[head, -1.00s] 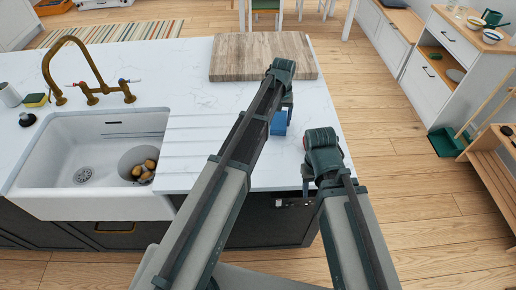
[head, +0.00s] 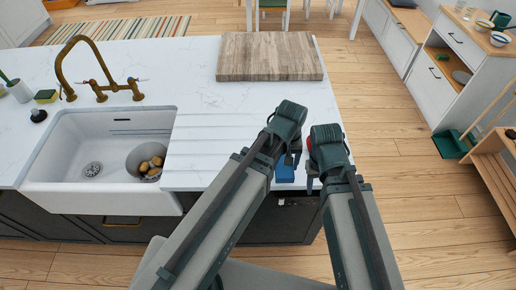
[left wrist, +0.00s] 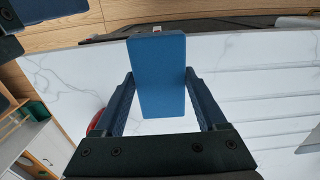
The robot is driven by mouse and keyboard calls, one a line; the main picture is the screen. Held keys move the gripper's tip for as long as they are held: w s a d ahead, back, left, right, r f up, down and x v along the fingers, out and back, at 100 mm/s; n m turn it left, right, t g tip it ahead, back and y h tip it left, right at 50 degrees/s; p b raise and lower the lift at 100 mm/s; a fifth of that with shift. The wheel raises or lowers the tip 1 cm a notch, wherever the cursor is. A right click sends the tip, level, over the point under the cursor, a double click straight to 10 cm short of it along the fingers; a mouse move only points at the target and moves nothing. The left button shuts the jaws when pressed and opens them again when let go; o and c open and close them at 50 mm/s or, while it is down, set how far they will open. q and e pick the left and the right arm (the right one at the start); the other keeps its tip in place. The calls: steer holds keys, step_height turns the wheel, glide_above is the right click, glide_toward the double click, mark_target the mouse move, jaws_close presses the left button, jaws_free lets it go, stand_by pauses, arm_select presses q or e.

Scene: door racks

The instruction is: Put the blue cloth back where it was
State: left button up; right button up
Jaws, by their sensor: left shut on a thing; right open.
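The blue cloth (head: 285,173) looks like a flat blue block and is held at the counter's front edge in the head view. My left gripper (head: 291,158) is shut on it. In the left wrist view the cloth (left wrist: 157,75) stands between the two fingers, with its far end overlapping the counter edge; I cannot tell whether it touches the counter. My right gripper (head: 317,178) is open and empty, just right of the cloth near the counter's front right corner. Its fingers are partly hidden by its own arm.
The white counter (head: 235,110) carries a wooden board (head: 270,58) at the back. A white sink (head: 75,180) with a brass tap (head: 85,70) is at left, with a bowl of potatoes (head: 150,165) inside. A small red thing (left wrist: 95,121) lies beside my left gripper.

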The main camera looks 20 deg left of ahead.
arm_select(q)
steer(key=w+a, duration=0.2)
steer(key=a, duration=0.1)
steer(key=w+a, duration=0.3)
steer(key=w+a+f+b, duration=0.1)
steer(key=w+a, duration=0.1)
steer(key=a, duration=0.2)
steer(key=shift+w+f, duration=0.1)
steer(key=shift+w, duration=0.3)
steer(key=shift+w+a, duration=0.25)
steer(key=shift+a, duration=0.05)
steer(key=f+b, duration=0.3)
steer(key=shift+w+a+f+b, duration=0.15)
steer(key=shift+a+f+b, duration=0.05)
steer(key=shift+f+b, duration=0.15)
steer(key=shift+f, duration=0.2)
steer(key=o, duration=1.1)
steer(key=shift+o, duration=0.2)
steer(key=shift+r, duration=0.1)
steer(key=shift+r, duration=0.1)
